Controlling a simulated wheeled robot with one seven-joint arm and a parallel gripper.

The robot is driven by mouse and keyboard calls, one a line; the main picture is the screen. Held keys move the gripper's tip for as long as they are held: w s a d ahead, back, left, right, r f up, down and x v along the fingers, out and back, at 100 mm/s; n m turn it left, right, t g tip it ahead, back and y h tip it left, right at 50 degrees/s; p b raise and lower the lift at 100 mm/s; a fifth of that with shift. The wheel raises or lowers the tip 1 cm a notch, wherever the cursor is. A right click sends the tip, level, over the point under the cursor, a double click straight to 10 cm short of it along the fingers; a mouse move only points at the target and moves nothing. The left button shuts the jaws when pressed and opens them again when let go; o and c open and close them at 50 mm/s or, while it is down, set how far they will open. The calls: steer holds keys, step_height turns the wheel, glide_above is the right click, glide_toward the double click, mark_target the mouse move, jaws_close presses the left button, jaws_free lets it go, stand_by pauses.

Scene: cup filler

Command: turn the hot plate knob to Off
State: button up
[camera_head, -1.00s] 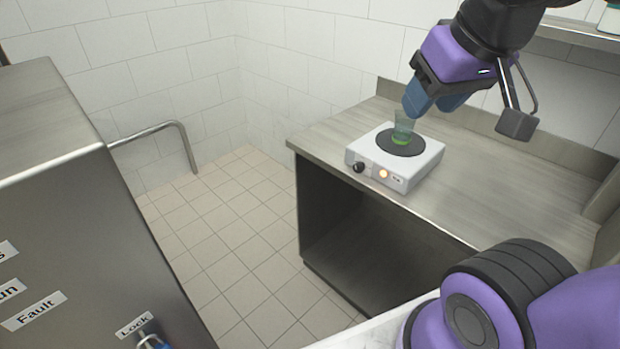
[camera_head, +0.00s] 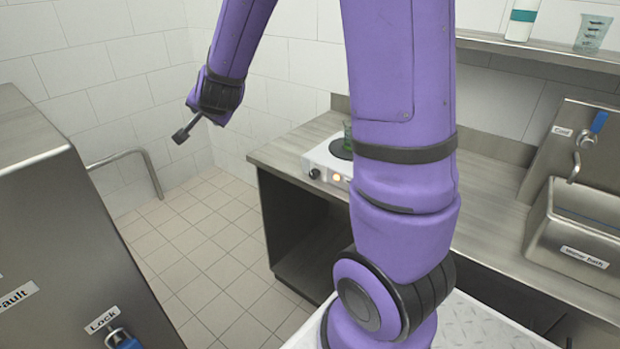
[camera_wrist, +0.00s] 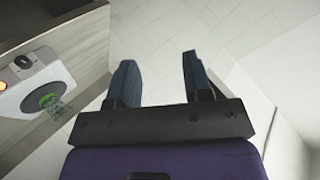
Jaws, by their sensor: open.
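The hot plate (camera_head: 318,156) is a white box with a dark round plate, on the steel counter. Its black knob (camera_head: 314,173) is on the front face beside a lit orange lamp (camera_head: 337,177). A clear cup with green liquid (camera_head: 347,136) stands on the plate. My arm hides the hot plate's right part. In the wrist view the hot plate (camera_wrist: 62,72) is at the left edge, with its knob (camera_wrist: 24,61) and the cup (camera_wrist: 56,107). My gripper (camera_wrist: 156,68) is open and empty, apart from the knob, with floor tiles beyond its fingers. The head view does not show the fingers clearly.
The steel counter (camera_head: 480,180) has a water bath (camera_head: 575,235) and a tap at right. A steel cabinet (camera_head: 60,220) and a rail (camera_head: 125,158) are at left. The floor between is clear.

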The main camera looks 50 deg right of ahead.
steer(key=w+d+f+m+h, duration=0.3)
steer(key=d+f+m+h, duration=0.15)
steer(key=d+f, duration=0.3)
steer(key=m+g+h, duration=0.9)
steer(key=g+h, duration=0.1)
glide_toward(312, 176)
steer(key=d, duration=0.9)
steer(key=shift+w+d, duration=0.15)
steer(key=shift+w, duration=0.1)
steer(key=shift+c, duration=0.2)
steer(key=c, duration=0.6)
